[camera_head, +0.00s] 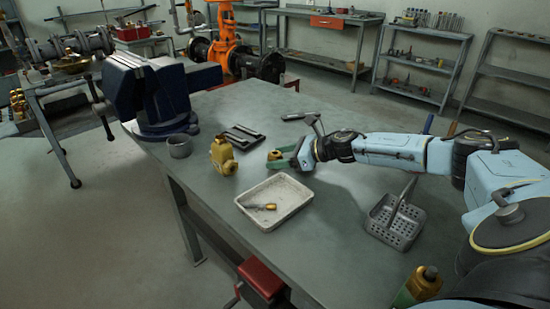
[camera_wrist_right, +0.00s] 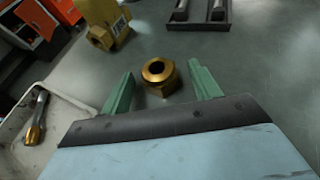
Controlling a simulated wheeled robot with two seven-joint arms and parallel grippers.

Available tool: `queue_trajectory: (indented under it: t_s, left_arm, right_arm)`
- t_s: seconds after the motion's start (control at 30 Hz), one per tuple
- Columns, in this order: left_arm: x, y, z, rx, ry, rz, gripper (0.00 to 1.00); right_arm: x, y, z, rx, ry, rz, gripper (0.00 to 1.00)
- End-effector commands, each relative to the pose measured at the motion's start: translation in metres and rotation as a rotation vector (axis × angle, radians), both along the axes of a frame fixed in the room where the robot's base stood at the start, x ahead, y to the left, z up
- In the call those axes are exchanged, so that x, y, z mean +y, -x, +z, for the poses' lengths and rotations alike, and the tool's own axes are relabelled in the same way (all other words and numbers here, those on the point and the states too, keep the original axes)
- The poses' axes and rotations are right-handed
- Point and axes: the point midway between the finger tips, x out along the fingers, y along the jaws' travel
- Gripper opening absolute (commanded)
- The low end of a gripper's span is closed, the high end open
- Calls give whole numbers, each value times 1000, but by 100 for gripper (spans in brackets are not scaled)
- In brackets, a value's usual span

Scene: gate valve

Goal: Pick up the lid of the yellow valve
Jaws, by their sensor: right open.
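The yellow valve (camera_head: 222,156) stands on the grey workbench, left of my right gripper (camera_head: 278,159). It also shows at the top of the right wrist view (camera_wrist_right: 106,24). A round brass piece with a hole in its top, apparently the valve's lid (camera_wrist_right: 158,76), sits on the bench apart from the valve. In the right wrist view it lies between the two green fingers of my right gripper (camera_wrist_right: 161,74), which are open with a gap on each side. In the head view the lid (camera_head: 274,154) is partly hidden by the fingers. My left gripper does not show.
A white tray (camera_head: 249,208) with a small brass-ended tool lies nearer the bench's front. A blue vise (camera_head: 150,92), a grey cup (camera_head: 179,146), a dark flat holder (camera_head: 241,137) and a grey basket (camera_head: 397,222) stand around.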

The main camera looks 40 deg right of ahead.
Motion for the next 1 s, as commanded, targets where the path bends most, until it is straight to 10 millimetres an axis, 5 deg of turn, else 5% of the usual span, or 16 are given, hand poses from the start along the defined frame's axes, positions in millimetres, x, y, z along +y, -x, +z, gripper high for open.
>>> queue_trajectory:
  t_s: [0.2, 0.57, 1.0]
  left_arm:
    - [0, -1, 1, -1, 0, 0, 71]
    - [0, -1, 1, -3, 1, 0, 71]
    - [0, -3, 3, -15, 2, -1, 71]
  right_arm:
    - [0, 0, -1, 1, 0, 0, 62]
    - [0, 0, 0, 1, 1, 0, 15]
    - [-1, 0, 9, 0, 0, -1, 13]
